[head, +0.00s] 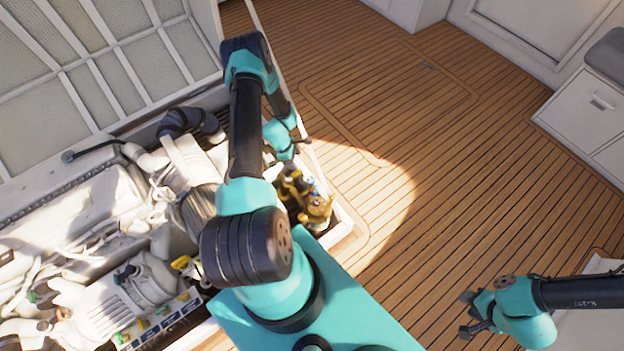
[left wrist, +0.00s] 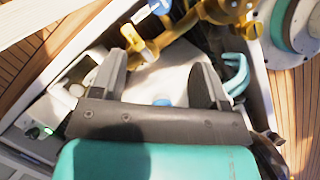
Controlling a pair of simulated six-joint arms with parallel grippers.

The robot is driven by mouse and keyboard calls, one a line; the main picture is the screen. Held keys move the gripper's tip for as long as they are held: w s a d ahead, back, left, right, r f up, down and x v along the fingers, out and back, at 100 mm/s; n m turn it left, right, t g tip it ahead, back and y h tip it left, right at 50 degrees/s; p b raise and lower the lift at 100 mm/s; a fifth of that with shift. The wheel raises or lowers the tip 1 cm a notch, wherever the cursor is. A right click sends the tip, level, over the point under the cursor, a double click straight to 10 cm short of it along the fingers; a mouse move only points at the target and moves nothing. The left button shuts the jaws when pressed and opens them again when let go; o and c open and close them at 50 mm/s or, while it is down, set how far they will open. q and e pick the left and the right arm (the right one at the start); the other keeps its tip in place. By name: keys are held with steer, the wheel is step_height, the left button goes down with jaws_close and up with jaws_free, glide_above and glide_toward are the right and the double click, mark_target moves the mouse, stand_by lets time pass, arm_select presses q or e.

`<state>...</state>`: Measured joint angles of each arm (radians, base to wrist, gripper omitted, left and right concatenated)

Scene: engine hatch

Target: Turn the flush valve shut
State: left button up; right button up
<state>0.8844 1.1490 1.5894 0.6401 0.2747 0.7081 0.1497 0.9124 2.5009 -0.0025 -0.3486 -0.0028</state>
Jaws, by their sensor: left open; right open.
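Brass valve fittings (head: 317,208) sit at the right edge of the open engine hatch in the head view. In the left wrist view, a brass body (left wrist: 228,12), a yellow lever-like handle (left wrist: 146,50) and a blue-tipped part (left wrist: 160,6) show at the top. I cannot tell for certain which part is the flush valve. My left gripper (head: 296,147) is just above the fittings in the head view. In its wrist view its jaws (left wrist: 165,72) are open, with the yellow handle near the left finger; contact is unclear. My right gripper (head: 472,315) is open and empty over the deck.
The raised hatch lid (head: 100,60) stands at the upper left. The white engine (head: 75,215) and its hoses fill the hatch. The wooden deck (head: 440,130) is clear to the right, with white cabinets (head: 590,110) beyond. My left arm hides part of the hatch.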

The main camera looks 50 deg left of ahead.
mark_target(311, 180)
arm_select(q)
steer(key=x, duration=1.7)
steer(key=shift+f, duration=0.15)
steer(key=shift+c, duration=0.4)
steer(key=c, duration=0.8)
